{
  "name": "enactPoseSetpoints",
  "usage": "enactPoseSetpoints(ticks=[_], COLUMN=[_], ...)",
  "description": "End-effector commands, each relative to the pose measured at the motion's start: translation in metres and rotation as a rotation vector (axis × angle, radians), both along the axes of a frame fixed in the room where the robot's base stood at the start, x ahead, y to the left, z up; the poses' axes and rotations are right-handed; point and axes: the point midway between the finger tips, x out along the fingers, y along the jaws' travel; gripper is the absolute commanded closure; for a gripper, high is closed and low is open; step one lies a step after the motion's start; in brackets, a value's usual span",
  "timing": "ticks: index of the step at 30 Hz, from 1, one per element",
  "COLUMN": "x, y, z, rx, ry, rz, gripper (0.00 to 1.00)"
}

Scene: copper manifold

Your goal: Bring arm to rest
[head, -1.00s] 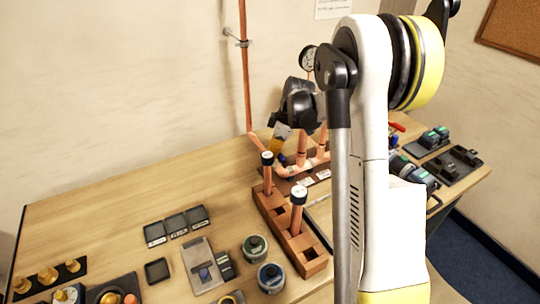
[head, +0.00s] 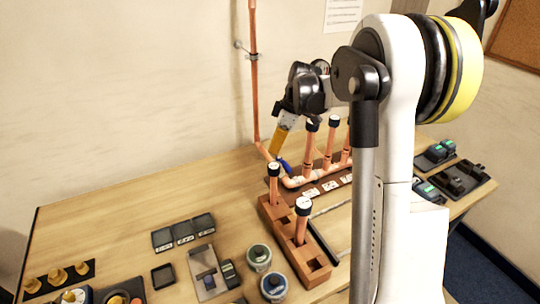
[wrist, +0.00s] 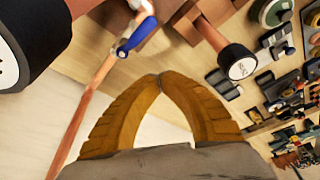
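My gripper (head: 275,152) is raised at the far side of the bench in the head view, by the left end of the copper manifold (head: 293,183). In the wrist view its two orange fingers (wrist: 160,78) meet at the tips, with nothing seen between them. The manifold has several upright copper stubs with dark caps (head: 333,121) and a blue valve handle (head: 285,166). The blue handle also shows just beyond the fingertips in the wrist view (wrist: 137,36); I cannot tell the exact gap. My arm hides part of the bench's right side.
A wooden rack (head: 270,212) with capped copper pieces stands in front of the manifold. A copper pipe (head: 254,75) runs up the wall behind. Tins (head: 259,257), small trays (head: 163,276) and brass fittings (head: 57,276) lie at the front left. The bench's back left is clear.

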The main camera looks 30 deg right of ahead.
Motion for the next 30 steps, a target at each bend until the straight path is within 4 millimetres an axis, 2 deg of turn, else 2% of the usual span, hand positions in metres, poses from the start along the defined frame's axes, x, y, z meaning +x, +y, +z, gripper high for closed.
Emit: enactPoseSetpoints(ticks=[8,11,13,18,22,26,30], x=[-0.002,-0.012,-0.026,-0.077,-0.122,-0.170,-0.216], y=[0.000,0.012,0.026,0.067,0.095,0.117,0.134], z=[0.008,0.016,0.025,0.045,0.049,0.041,0.022], rx=[-0.002,-0.012,-0.022,-0.042,-0.037,-0.010,0.041], ry=[-0.001,-0.005,-0.011,-0.048,-0.095,-0.151,-0.213], rz=[-0.008,-0.053,-0.111,-0.304,-0.459,-0.608,-0.752], gripper=[1.00,1.00,1.00,1.00,1.00,1.00,1.00])
